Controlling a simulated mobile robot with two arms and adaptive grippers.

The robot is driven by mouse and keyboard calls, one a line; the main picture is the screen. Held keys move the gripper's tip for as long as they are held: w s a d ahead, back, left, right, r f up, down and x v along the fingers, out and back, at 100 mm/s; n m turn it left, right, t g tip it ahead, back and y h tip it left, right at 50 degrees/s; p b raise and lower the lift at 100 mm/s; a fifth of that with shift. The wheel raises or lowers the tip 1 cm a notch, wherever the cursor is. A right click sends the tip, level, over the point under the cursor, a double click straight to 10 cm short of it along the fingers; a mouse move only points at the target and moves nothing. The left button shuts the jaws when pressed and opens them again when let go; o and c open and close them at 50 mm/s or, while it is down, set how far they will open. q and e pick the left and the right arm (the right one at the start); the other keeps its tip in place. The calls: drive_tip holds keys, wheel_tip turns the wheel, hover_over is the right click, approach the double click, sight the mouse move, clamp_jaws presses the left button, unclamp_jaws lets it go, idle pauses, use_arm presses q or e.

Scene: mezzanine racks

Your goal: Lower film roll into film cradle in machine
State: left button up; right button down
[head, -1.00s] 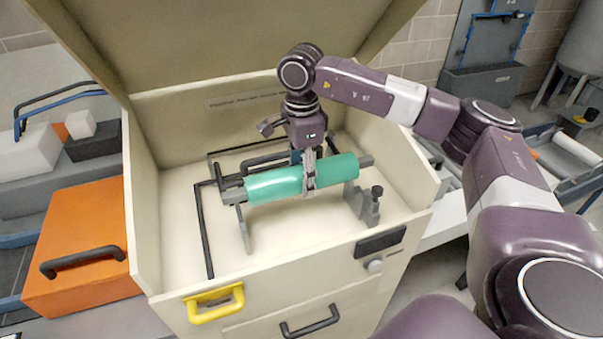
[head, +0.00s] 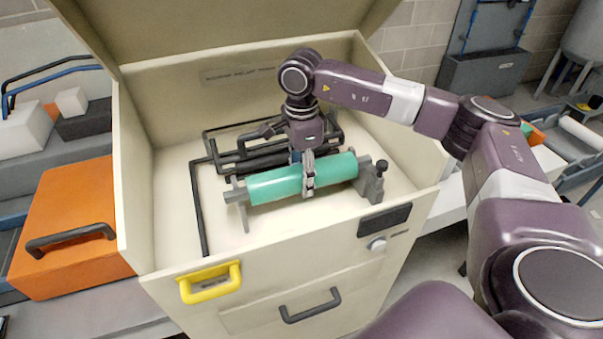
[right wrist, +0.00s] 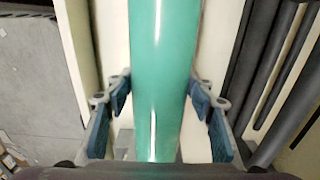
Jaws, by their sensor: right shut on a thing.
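The green film roll (head: 275,186) with a grey core sticking out at both ends lies across the inside of the open cream machine (head: 160,255). My right gripper (head: 308,178) is shut on the roll's middle from above. In the right wrist view the roll (right wrist: 158,60) runs between the gripper's finger pads (right wrist: 160,105). The grey film cradle (head: 371,186) shows its right support at the core's right end and a thin left post under the left end. Whether the core touches the supports I cannot tell. My left gripper is out of view.
Black tubes (head: 203,215) run along the machine's floor behind and left of the roll. The raised lid (head: 220,30) stands above at the back. A yellow handle (head: 210,284) is on the front edge. An orange box (head: 70,220) stands at left.

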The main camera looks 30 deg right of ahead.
drive_tip(key=shift+f, duration=0.25)
drive_tip(key=shift+f+b, duration=0.5)
drive_tip(key=shift+b, duration=0.1)
idle(0.4)
drive_tip(key=c, duration=0.8)
unclamp_jaws()
drive_tip(key=shift+s+f, duration=0.1)
drive_tip(key=shift+f, duration=0.05)
wheel_tip(320, 180, up, 12)
drive_tip(key=shift+r, duration=0.15)
